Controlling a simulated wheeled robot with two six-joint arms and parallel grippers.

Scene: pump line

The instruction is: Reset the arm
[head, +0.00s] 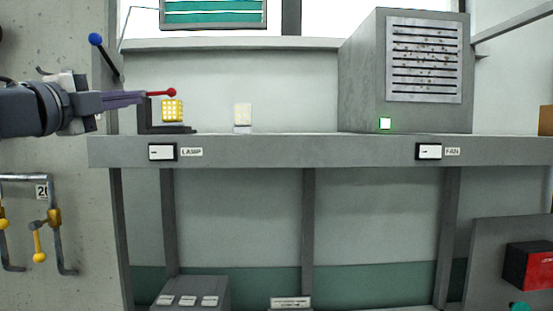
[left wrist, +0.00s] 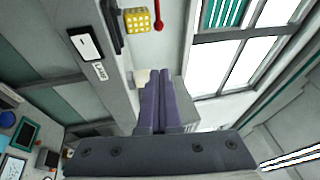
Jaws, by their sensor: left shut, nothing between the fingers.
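My left gripper (head: 140,97) comes in from the left in the head view, its purple fingers shut with nothing between them. The fingertips are near the red-knobbed lever (head: 172,92) beside the lamp; I cannot tell from the head view whether they touch. In the left wrist view the shut fingers (left wrist: 158,80) point up the picture, and the red knob (left wrist: 158,26) shows apart from them. The yellow lamp block (head: 172,110) sits on a dark bracket (head: 165,130) on the shelf. My right gripper is not in view.
A grey shelf (head: 300,150) carries switches labelled LAMP (head: 162,152) and FAN (head: 428,152). A blue-knobbed lever (head: 96,40) is at upper left. Pipes with yellow-handled valves (head: 39,256) are at lower left.

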